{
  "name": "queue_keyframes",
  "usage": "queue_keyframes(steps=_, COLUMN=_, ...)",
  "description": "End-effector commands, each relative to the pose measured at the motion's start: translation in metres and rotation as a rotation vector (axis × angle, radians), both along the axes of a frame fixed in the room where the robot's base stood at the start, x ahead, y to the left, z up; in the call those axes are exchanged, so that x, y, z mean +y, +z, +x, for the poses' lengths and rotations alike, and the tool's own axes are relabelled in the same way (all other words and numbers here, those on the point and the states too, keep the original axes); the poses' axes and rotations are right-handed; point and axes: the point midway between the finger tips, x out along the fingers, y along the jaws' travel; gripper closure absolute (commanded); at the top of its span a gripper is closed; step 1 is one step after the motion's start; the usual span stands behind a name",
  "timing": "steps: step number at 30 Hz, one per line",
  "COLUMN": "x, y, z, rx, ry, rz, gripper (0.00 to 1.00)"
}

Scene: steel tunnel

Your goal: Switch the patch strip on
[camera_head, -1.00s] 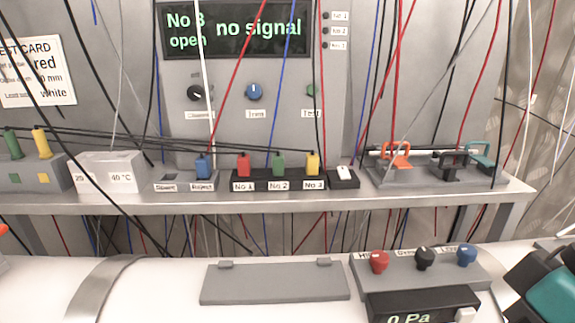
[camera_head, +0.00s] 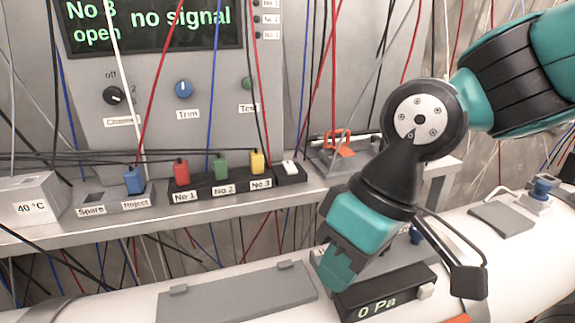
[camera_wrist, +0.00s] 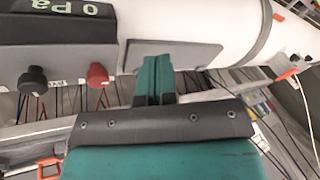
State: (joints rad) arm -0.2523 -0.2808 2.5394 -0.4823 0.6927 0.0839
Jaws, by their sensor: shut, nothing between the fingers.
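The patch strip (camera_head: 205,193) is a dark block on the grey shelf, with red, green and yellow plugs labelled No 1, No 2 and No 3. A small white switch (camera_head: 290,167) sits on the dark block at its right end; its rocker position is too small to tell. My gripper (camera_head: 332,288) is shut and empty, pointing down in front of the shelf, below and right of the switch. In the wrist view its teal fingers (camera_wrist: 154,70) are together, over the white pipe's edge by a grey plate. I cannot make out the switch in the wrist view.
A display (camera_head: 150,27) above reads "No 3 open, no signal". A gauge reading 0 Pa (camera_head: 385,295) lies beside my gripper. Orange-handled gear (camera_head: 337,140) stands right of the switch. Many wires hang about the shelf.

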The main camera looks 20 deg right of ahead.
Motion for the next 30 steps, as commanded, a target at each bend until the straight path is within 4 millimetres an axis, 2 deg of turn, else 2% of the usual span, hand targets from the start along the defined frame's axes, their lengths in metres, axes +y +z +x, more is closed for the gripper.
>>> queue_keyframes(steps=5, x=0.008, y=0.038, z=0.073, rx=0.068, ry=-0.459, rz=0.127, gripper=1.00)
queue_keyframes(steps=8, x=0.006, y=0.057, z=0.129, rx=0.139, ry=-0.809, rz=0.257, gripper=1.00)
queue_keyframes(steps=9, x=0.003, y=0.064, z=0.151, rx=0.172, ry=-0.947, rz=0.315, gripper=1.00)
queue_keyframes(steps=12, x=-0.009, y=0.077, z=0.202, rx=0.263, ry=-1.256, rz=0.470, gripper=1.00)
queue_keyframes(steps=16, x=-0.027, y=0.088, z=0.252, rx=0.381, ry=-1.556, rz=0.658, gripper=1.00)
queue_keyframes(steps=18, x=-0.035, y=0.091, z=0.270, rx=0.432, ry=-1.662, rz=0.736, gripper=1.00)
queue_keyframes(steps=21, x=-0.043, y=0.093, z=0.286, rx=0.483, ry=-1.755, rz=0.812, gripper=1.00)
queue_keyframes(steps=24, x=-0.046, y=0.092, z=0.292, rx=0.507, ry=-1.793, rz=0.846, gripper=1.00)
queue_keyframes(steps=30, x=-0.046, y=0.092, z=0.292, rx=0.510, ry=-1.798, rz=0.850, gripper=1.00)
